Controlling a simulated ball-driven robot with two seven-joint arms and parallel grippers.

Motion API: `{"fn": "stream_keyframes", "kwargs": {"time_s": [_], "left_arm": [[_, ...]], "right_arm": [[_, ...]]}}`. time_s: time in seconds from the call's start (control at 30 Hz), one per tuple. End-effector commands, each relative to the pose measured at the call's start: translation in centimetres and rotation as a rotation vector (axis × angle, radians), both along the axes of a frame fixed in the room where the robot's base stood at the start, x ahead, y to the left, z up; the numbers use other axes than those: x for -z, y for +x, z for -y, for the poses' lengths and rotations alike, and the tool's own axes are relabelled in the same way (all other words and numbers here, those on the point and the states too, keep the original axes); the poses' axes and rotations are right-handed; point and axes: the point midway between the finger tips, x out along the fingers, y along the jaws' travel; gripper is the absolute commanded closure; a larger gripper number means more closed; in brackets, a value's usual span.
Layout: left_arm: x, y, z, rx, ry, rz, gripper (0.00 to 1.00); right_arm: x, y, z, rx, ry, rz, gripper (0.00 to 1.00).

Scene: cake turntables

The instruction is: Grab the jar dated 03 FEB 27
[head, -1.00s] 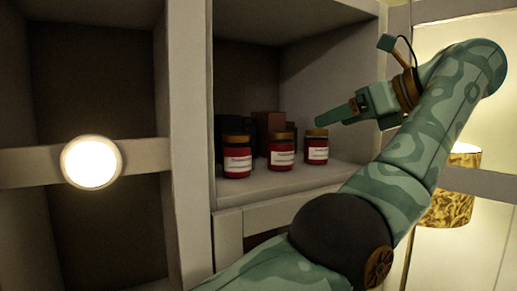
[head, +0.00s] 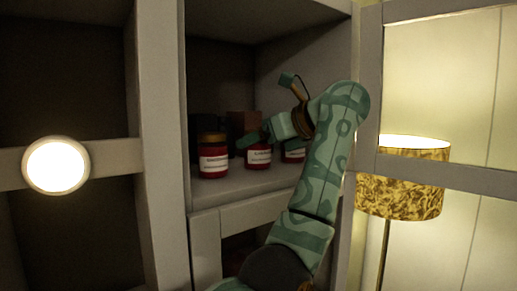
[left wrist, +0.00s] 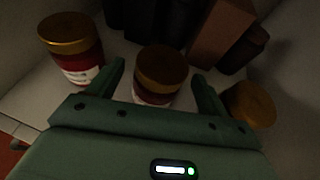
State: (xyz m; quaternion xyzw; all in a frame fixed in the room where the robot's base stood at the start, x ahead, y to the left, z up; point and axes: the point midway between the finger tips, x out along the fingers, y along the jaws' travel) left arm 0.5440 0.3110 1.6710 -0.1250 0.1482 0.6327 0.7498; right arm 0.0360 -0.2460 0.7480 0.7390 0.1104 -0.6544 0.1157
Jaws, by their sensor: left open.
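Three red jars with gold lids and white labels stand in a row on the cabinet shelf: the left jar (head: 213,158), the middle jar (head: 258,157) and the right jar (head: 293,155). The dates are too small to read. My left gripper (head: 252,140) is open at the middle jar and partly covers it and the right jar. In the left wrist view, the middle jar (left wrist: 161,72) stands between the spread fingers. The left jar (left wrist: 72,48) is outside the left finger, and the right jar's lid (left wrist: 250,103) is outside the right finger. My right gripper is out of view.
A brown box (left wrist: 222,32) and dark items stand behind the jars. The shelf wall (head: 160,150) rises close to the left jar. A round light (head: 56,165) is on the left, and a gold-patterned lamp (head: 403,190) stands on the right.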

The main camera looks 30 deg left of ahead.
Motion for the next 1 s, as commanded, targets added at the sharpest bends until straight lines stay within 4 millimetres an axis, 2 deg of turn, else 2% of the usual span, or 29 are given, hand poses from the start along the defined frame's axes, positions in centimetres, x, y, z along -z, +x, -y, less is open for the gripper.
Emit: {"fn": "stream_keyframes", "kwargs": {"time_s": [0.07,0.17,0.4,0.43,0.6,0.63,1.0], "left_arm": [[0.5,0.0,-1.3,-0.004,0.002,0.001,0.21],[0.9,0.2,-2.3,-0.004,0.001,0.0,0.21],[1.1,0.3,-2.5,0.0,0.0,0.0,0.21],[1.1,0.3,-2.5,0.0,0.0,0.0,0.24],[1.1,0.2,-2.5,-0.001,0.0,0.0,0.72],[1.1,0.2,-2.5,-0.001,0.0,0.0,0.75],[0.6,0.2,-2.5,-0.002,0.0,0.001,0.75]], "right_arm": [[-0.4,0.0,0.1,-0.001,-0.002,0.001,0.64],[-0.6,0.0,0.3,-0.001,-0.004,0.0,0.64],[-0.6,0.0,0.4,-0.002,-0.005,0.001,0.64],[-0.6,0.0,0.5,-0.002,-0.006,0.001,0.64],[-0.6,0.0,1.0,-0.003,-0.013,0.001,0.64],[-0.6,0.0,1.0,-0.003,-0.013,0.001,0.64],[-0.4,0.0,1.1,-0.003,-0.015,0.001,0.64]]}}
